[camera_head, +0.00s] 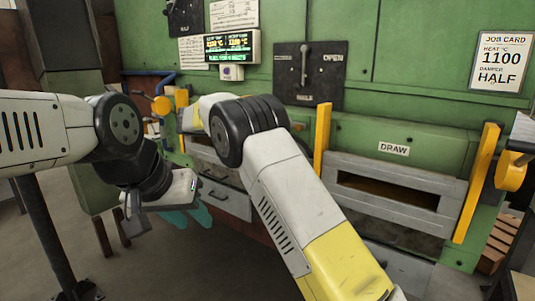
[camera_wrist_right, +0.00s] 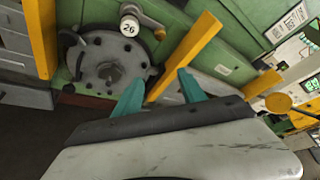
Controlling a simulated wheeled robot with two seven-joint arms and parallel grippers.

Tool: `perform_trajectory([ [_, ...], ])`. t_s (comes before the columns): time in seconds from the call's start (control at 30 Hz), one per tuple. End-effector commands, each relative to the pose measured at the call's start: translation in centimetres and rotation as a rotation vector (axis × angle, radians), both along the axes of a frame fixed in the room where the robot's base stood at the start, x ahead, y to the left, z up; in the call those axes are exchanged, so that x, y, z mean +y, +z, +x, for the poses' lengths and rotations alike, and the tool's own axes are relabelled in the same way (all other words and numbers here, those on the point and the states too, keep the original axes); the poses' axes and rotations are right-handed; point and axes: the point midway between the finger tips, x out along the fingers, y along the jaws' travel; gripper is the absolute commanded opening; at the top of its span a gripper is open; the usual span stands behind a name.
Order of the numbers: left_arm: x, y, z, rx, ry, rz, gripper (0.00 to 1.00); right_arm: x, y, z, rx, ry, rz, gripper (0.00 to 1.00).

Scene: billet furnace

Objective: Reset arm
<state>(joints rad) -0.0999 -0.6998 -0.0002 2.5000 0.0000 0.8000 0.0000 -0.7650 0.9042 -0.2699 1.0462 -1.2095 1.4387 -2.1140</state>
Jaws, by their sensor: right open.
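My left arm comes in from the left in the head view and bends down at a black joint. Its gripper (camera_head: 188,216) has teal fingers pointing low, in front of the furnace's lower front; how far apart they are is unclear. My right arm rises from the bottom, and its forearm points away to the furnace, so its gripper is hidden there. In the right wrist view, my right gripper (camera_wrist_right: 160,90) is open and empty, its teal fingers apart. Beyond them are a round grey fitting (camera_wrist_right: 110,62) and a knob marked 26 (camera_wrist_right: 129,28).
The green furnace front has a DRAW slot (camera_head: 390,190), yellow upright bars (camera_head: 322,140) and a lever plate (camera_head: 330,75) with its handle upright. A lit display (camera_head: 232,47) and a job card reading 1100, HALF (camera_head: 502,62) hang above. Floor shows at lower left.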

Motion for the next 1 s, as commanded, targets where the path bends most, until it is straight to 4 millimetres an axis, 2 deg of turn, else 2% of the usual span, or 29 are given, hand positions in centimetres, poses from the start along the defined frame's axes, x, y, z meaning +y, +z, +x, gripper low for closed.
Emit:
perform_trajectory([
  [0.27,0.0,0.0,0.0,0.0,0.0,0.0,0.36,-5.3,0.4,-1.7,-0.073,-0.112,0.242,0.48],
  [0.47,0.0,0.0,0.0,0.0,0.0,0.0,0.36,-10.4,0.6,-4.9,-0.177,-0.269,0.525,0.48],
  [0.57,0.0,0.0,0.0,0.0,0.0,0.0,0.36,-13.4,0.7,-7.9,-0.262,-0.404,0.728,0.48],
  [0.7,0.0,0.0,0.0,0.0,0.0,0.0,0.36,-16.7,0.6,-13.5,-0.403,-0.644,1.028,0.48],
  [0.83,0.0,0.0,0.0,0.0,0.0,0.0,0.36,-18.6,0.5,-19.1,-0.546,-0.895,1.282,0.48],
  [1.0,0.0,0.0,0.0,0.0,0.0,0.0,0.36,-19.5,0.1,-26.7,-0.74,-1.262,1.569,0.48],
])
